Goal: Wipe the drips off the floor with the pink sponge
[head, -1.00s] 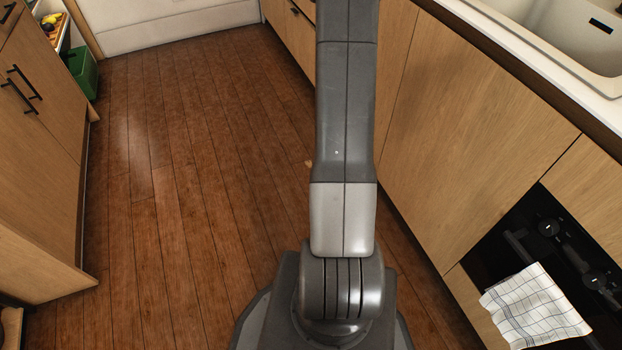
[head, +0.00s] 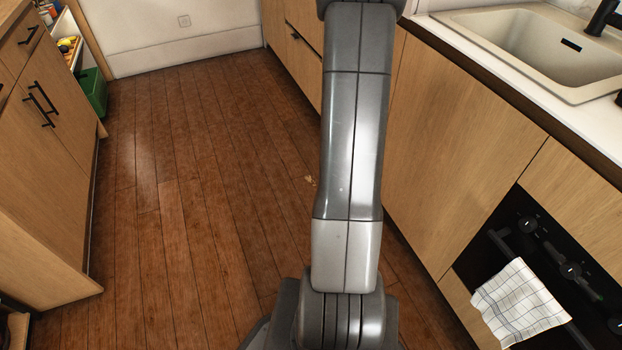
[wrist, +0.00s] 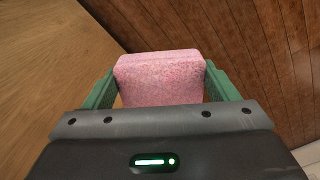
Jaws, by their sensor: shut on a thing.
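My gripper (wrist: 160,88) is shut on the pink sponge (wrist: 160,80) in the wrist view, with a green finger on each side of it. The sponge is speckled pink and block-shaped, and it is held clear of the floor as far as I can see. In the head view my arm stands in the middle, and the gripper and sponge are out of frame. The wooden floor (head: 190,200) fills the head view's middle. A small pale yellowish mark (head: 311,181) shows on it beside my arm; I cannot tell whether it is a drip.
Wooden cabinets (head: 40,190) line the left. On the right are a counter with a sink (head: 540,45), cabinet fronts and a black oven with a checked towel (head: 518,303). A green bin (head: 93,95) stands at the far left. The floor between is open.

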